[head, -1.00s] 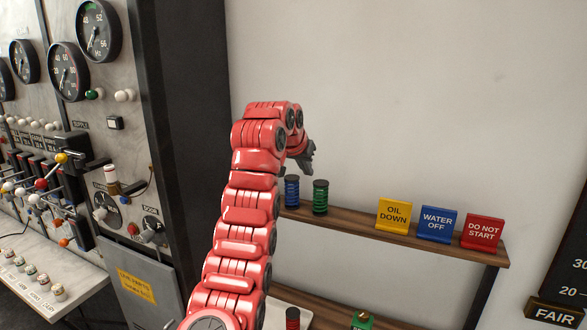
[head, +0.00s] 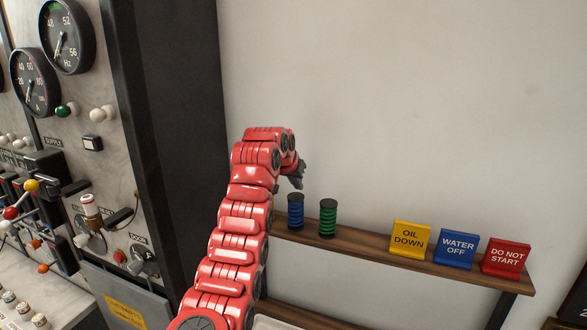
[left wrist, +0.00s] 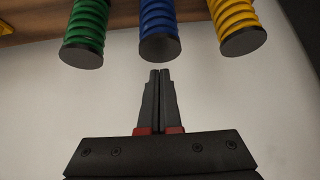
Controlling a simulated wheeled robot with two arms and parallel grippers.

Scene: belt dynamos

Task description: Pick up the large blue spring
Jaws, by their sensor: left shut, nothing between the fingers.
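The blue spring (head: 296,211) stands upright on the wooden shelf, with dark end caps. In the left wrist view the blue spring (left wrist: 160,32) is at the top middle, straight beyond my fingertips, with a small gap between. My left gripper (head: 299,184) is shut and empty, close to the blue spring's top in the head view; it shows in the left wrist view too (left wrist: 160,75). A green spring (head: 328,218) stands right of the blue one. A yellow spring (left wrist: 236,25) shows in the left wrist view only. My right gripper is not in view.
The wooden shelf (head: 365,252) also holds a yellow sign (head: 410,238), a blue sign (head: 456,249) and a red sign (head: 505,257) at its right. A control panel with gauges (head: 66,38) stands at the left. The wall above the shelf is bare.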

